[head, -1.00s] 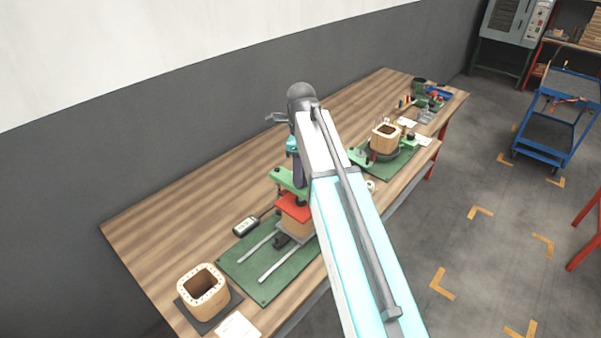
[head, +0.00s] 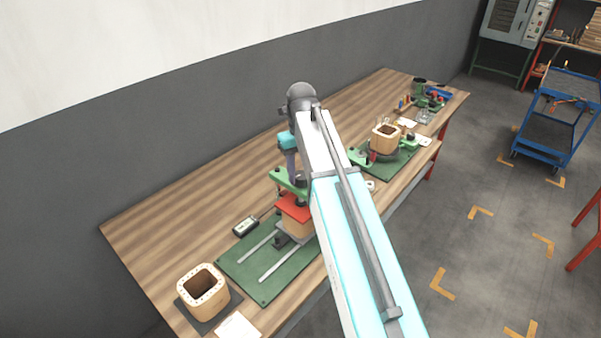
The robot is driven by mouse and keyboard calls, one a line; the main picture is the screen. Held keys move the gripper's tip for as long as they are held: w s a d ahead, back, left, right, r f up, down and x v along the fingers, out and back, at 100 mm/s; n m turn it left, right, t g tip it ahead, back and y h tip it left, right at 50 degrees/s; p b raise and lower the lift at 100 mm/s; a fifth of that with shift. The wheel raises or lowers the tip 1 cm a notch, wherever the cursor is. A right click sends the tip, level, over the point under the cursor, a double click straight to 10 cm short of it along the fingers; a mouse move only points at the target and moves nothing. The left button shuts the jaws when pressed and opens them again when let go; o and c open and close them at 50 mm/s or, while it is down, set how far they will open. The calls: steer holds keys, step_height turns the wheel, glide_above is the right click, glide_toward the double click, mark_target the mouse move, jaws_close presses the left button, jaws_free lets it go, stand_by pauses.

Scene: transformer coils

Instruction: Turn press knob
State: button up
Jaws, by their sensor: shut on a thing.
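The press (head: 286,180) stands on a green base plate (head: 262,276), with a green top bar and a red plate (head: 293,207) over a wooden coil block (head: 297,226). My gripper (head: 294,180) points down at the top of the press, at the press knob. It is shut on the knob. My arm and wrist cover much of it, and the fingertips and knob are mostly hidden.
A square wooden coil former (head: 203,291) stands on a dark pad at the bench's near left. A small meter (head: 245,226) lies beside the press. Another coil former (head: 386,137) stands on a green fixture behind my arm. The left of the wooden bench (head: 170,220) is clear.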

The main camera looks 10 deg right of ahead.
mark_target(301, 175)
steer(key=shift+s, duration=0.1)
steer(key=shift+f, duration=0.1)
stand_by(0.3)
steer(key=o, duration=1.1)
steer(key=shift+c, duration=0.2)
step_height(301, 175, up, 14)
steer(key=b, duration=0.3)
stand_by(0.4)
